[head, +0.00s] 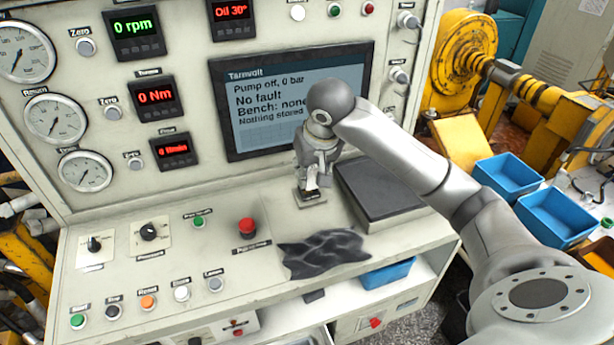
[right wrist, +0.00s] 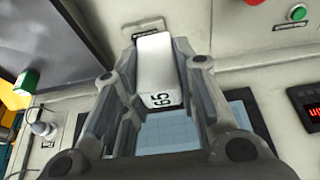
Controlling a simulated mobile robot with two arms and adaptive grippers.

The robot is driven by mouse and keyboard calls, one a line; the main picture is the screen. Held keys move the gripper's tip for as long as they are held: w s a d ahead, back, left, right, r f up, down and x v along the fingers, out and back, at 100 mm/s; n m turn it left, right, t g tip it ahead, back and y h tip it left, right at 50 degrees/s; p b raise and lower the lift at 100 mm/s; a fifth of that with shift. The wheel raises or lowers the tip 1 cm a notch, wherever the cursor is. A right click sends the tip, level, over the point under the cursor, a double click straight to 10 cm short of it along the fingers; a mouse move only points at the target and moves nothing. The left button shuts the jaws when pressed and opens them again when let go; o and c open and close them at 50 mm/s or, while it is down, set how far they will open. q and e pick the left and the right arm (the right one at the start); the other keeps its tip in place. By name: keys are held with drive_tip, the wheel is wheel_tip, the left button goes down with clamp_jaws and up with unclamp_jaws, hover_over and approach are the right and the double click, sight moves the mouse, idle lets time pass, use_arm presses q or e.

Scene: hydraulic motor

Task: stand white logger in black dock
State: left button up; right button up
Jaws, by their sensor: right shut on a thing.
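The white logger (right wrist: 155,65) is a small white block with dark characters on its end. It sits between the two fingers of my right gripper (right wrist: 155,105) in the right wrist view. In the head view my right gripper (head: 314,175) points down over the ledge, shut on the logger, which shows as a small pale piece. The small black dock (head: 311,198) is directly below the gripper, left of the dark slab. The logger's lower end is at or just above the dock; I cannot tell whether it is seated. My left gripper is not in view.
A dark flat slab (head: 378,190) lies just right of the dock. A crumpled dark cloth (head: 323,253) lies in front, with a red button (head: 247,227) to the left. The bench screen (head: 290,100) stands close behind. Blue bins (head: 510,176) are at right.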

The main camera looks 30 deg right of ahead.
drive_tip(key=w+d+f+p, duration=0.1)
drive_tip(key=w+f, duration=0.1)
drive_tip(key=w+d+f+p, duration=0.1)
drive_tip(key=w+d+f, duration=0.1)
drive_tip(key=w, duration=0.1)
drive_tip(key=w+d+f+p, duration=0.1)
drive_tip(key=w+f, duration=0.1)
drive_tip(key=w, duration=0.1)
drive_tip(key=shift+d+f, duration=0.35)
drive_tip(key=shift+f, duration=0.05)
drive_tip(key=shift+w+d+f+p, duration=0.3)
drive_tip(key=shift+d+f+p, duration=0.05)
drive_tip(key=shift+f, duration=0.25)
drive_tip(key=f+p, duration=0.2)
drive_tip(key=shift+w+f, duration=0.2)
drive_tip(key=shift+f, duration=0.2)
drive_tip(key=shift+s+f, duration=0.1)
drive_tip(key=shift+f, duration=0.2)
drive_tip(key=shift+f, duration=0.15)
